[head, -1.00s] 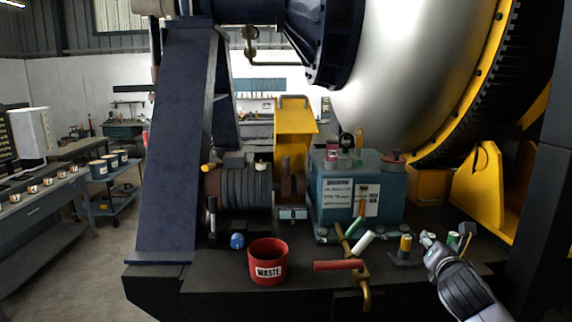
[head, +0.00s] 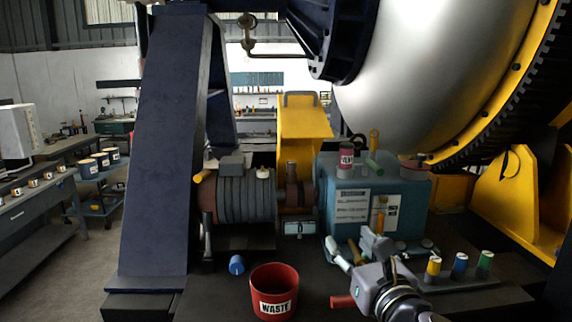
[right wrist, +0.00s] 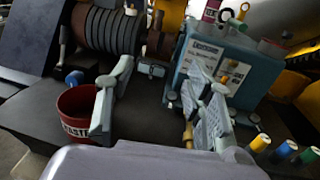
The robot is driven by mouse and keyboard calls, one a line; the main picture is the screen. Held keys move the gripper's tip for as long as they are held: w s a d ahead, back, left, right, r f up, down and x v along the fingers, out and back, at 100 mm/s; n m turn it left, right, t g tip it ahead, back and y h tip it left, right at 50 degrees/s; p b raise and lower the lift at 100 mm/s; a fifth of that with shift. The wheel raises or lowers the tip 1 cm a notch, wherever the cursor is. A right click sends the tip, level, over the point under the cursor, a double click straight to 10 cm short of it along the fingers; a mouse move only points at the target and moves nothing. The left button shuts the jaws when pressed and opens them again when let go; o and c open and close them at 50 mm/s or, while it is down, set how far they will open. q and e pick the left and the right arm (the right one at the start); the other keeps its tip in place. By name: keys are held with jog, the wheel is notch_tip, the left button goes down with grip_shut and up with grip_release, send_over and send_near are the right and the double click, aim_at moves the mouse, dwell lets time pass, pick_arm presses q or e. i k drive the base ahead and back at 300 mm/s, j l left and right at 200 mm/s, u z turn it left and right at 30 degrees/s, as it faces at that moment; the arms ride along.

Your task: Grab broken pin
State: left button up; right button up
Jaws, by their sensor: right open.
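I cannot tell for sure which piece is the broken pin. A yellow pin (head: 381,213) stands against the front of the teal box (head: 341,190); it also shows in the right wrist view (right wrist: 223,78). Another yellow pin (head: 374,139) stands upright on top of the box, and a green one (head: 373,163) lies near it. My right gripper (head: 360,252) is open and empty, low in front of the box. In the right wrist view its fingers (right wrist: 160,98) stand wide apart over the dark bench. My gripper partly hides the brass piece and red handle (head: 342,301). My left gripper is out of view.
A red WASTE bin (head: 274,290) stands on the dark bench left of my gripper, with a blue cap (head: 236,264) behind it. Yellow, blue and green pins (head: 459,266) stand in a rack at right. A ribbed drum (head: 246,198) stands left of the box.

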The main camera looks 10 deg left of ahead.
aim_at(291, 164)
jog(key=i+j, duration=0.25)
jog(key=i, duration=0.2)
jog(key=i+j, duration=0.3)
jog(key=i, duration=0.2)
